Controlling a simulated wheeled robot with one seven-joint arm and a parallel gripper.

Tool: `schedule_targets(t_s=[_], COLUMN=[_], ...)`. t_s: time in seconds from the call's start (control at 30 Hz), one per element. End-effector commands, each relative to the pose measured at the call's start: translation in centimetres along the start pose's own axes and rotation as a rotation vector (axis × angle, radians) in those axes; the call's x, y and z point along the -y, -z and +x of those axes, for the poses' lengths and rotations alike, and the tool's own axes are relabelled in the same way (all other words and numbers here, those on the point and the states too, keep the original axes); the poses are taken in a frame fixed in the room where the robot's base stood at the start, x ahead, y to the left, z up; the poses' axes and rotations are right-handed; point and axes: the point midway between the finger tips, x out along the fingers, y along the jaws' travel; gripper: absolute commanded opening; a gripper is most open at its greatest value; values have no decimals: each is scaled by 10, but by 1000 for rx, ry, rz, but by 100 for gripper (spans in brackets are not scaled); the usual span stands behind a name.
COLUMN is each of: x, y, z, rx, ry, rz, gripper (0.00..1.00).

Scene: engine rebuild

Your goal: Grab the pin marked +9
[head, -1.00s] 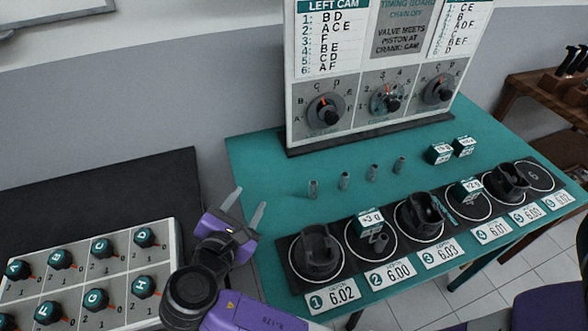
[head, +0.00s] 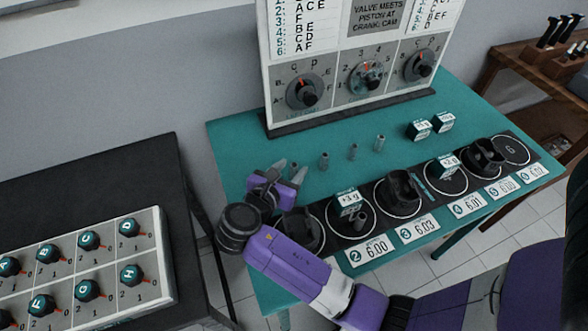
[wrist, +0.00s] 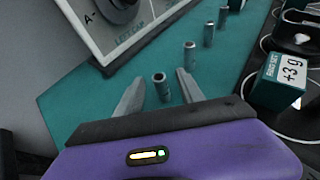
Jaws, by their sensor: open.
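Several small grey pins stand upright in a row on the teal table. In the head view three show clearly: one (head: 324,160), one (head: 353,152) and one (head: 379,142). The nearest pin (wrist: 161,90) stands between my fingers in the wrist view, with a gap on each side; its neighbour (wrist: 190,57) is farther off. My gripper (head: 288,169) is open at the left end of the row, and its spread fingertips also show in the wrist view (wrist: 158,84). I can read no +9 mark on any pin.
A teal block (head: 348,198) marked +3 with a g or 9 sits in the black rack, right of my gripper. More teal blocks (head: 419,129) stand behind. The dial board (head: 345,115) rises behind the pins. A knob panel (head: 80,270) is at left.

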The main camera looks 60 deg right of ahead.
Motion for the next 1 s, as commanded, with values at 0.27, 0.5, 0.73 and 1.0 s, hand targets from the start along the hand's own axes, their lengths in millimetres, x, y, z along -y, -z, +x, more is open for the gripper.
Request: schedule_targets(t_s=[0.27, 0.5, 0.73, 1.0], x=[-1, -1, -1, -1], y=[0, 0, 0, -4], z=[6, 6, 6, 4], rx=[0, 0, 0, 1], ry=[-2, -2, -3, -3], rz=[1, 1, 2, 3], gripper=[45, 6, 0, 0])
